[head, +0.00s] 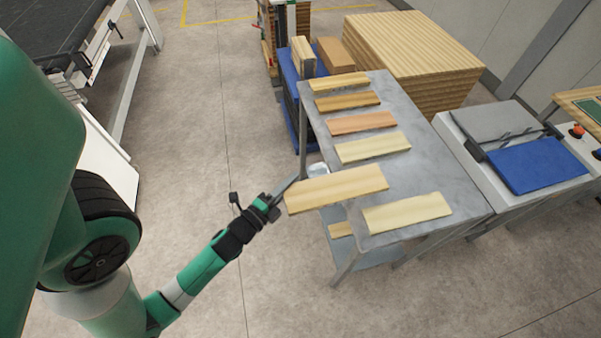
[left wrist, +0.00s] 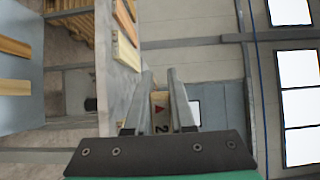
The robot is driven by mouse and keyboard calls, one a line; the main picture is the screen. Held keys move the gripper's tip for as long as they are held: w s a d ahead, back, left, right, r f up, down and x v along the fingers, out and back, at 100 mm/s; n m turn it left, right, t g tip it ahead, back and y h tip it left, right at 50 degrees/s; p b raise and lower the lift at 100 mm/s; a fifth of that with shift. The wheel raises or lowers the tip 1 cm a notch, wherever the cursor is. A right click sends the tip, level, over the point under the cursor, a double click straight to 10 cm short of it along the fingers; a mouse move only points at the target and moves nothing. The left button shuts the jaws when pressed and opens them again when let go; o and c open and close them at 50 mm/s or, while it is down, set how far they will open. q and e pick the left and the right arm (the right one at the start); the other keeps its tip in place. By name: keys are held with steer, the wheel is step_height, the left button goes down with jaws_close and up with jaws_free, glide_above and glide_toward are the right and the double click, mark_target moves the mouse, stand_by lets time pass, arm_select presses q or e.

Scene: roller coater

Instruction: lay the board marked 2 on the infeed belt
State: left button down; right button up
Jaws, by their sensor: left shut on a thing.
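My left gripper (head: 284,191) is shut on one end of a pale wooden board (head: 338,188). The board is held roughly level, out over the near left edge of the steel table. In the left wrist view the board's end (left wrist: 160,112) sits between the two fingers and shows a 2 and a red mark. A dark belt surface (head: 50,30) on a white-framed machine is at the top left, partly cut off and well away from the board; I take it as the infeed belt. My right gripper is not in view.
Several other boards lie apart on the steel table (head: 440,170). A wood stack (head: 420,55) stands behind it. A machine with a blue pad (head: 540,165) is at the right. Open concrete floor (head: 210,110) lies between the table and the belt machine.

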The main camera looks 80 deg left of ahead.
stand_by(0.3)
arm_select(q)
steer(key=shift+w+d, duration=0.25)
steer(key=shift+w, duration=0.05)
steer(key=w+d+m+t+h, duration=0.2)
steer(key=w+d+m+h, duration=0.25)
steer(key=d, duration=0.55)
steer(key=w+d+m+t+h, duration=0.25)
steer(key=w+d+h, duration=0.35)
steer(key=d, duration=0.4)
step_height(320, 180, up, 17)
steer(key=s+p, duration=0.1)
steer(key=p, duration=2.2)
steer(key=shift+s+g, duration=0.35)
steer(key=shift+g, duration=0.1)
steer(key=shift+a+f, duration=0.1)
